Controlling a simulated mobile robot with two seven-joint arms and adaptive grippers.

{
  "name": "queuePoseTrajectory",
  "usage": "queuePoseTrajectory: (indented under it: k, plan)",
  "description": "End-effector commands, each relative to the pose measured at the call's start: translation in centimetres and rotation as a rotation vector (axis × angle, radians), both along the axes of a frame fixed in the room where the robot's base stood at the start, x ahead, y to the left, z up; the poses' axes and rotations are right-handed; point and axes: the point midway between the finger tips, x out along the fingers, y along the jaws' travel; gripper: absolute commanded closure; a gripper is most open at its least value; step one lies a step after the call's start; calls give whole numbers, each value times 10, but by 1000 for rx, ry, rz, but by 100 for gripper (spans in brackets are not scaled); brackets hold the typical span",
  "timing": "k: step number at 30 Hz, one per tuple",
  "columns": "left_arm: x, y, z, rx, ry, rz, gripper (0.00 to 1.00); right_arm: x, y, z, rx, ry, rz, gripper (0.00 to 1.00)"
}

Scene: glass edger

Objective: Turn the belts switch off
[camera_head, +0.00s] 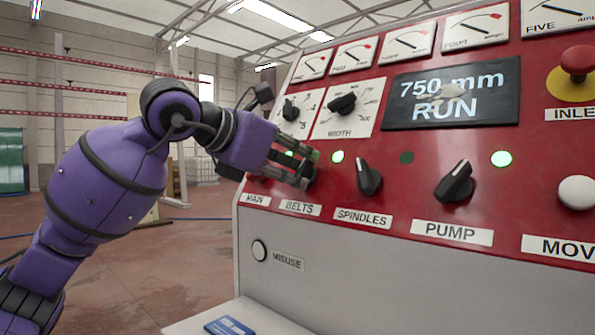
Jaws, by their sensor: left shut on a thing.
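The red control panel (395,222) fills the right of the head view. My left gripper (306,172) comes in from the left and is shut on the belts switch (310,181), above the BELTS label (300,208). The fingers cover most of that knob, so its pointing direction cannot be told. A green lamp (337,156) just up and right of the gripper is lit. My right gripper is not in view.
The spindles switch (368,178) stands close right of my gripper, with a dark lamp (406,157) beside it. The pump switch (455,183) is further right. The display (452,92) reads 750 mm RUN. A red emergency knob (577,62) is at upper right.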

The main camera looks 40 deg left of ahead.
Motion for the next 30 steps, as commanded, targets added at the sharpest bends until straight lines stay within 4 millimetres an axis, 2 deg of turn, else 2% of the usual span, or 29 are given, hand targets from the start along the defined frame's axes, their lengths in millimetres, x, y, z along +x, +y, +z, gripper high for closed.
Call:
queuePoseTrajectory:
  k: [18, 30]
  plan:
    - [0, 3, -1, -478, 37, 273, 100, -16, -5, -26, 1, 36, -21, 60]
    - [0, 4, -1, -647, 51, 368, 100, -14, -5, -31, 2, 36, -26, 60]
